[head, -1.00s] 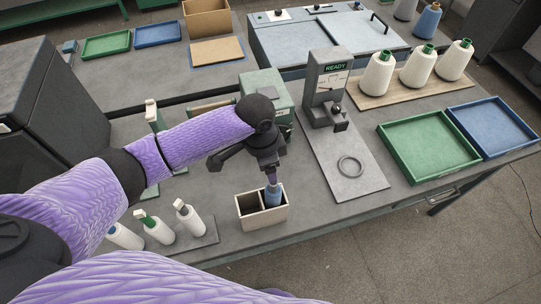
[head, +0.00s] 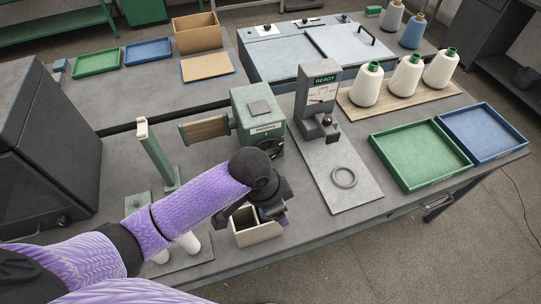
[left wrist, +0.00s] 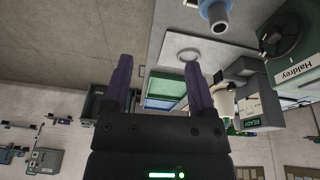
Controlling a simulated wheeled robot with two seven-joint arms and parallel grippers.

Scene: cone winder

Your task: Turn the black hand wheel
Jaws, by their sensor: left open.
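The black hand wheel (head: 278,148) sits on the lower right side of the green winder housing (head: 246,112), partly hidden behind the arm and housing. In the left wrist view, a dark round wheel (left wrist: 283,35) shows at the top right beside the "Haldrey" label. My left gripper (head: 282,216) is over the small box, in front of the housing and below the wheel in the head view, apart from it. In the left wrist view its two purple fingers (left wrist: 158,80) stand wide apart with nothing between them. My right gripper is not in view.
The small open box (head: 258,237) is right under my left gripper. The READY gauge stand (head: 321,100) and its plate with a grey ring (head: 344,177) stand to the right. A green post (head: 156,155) rises left of the housing. White bottles stand partly behind my arm.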

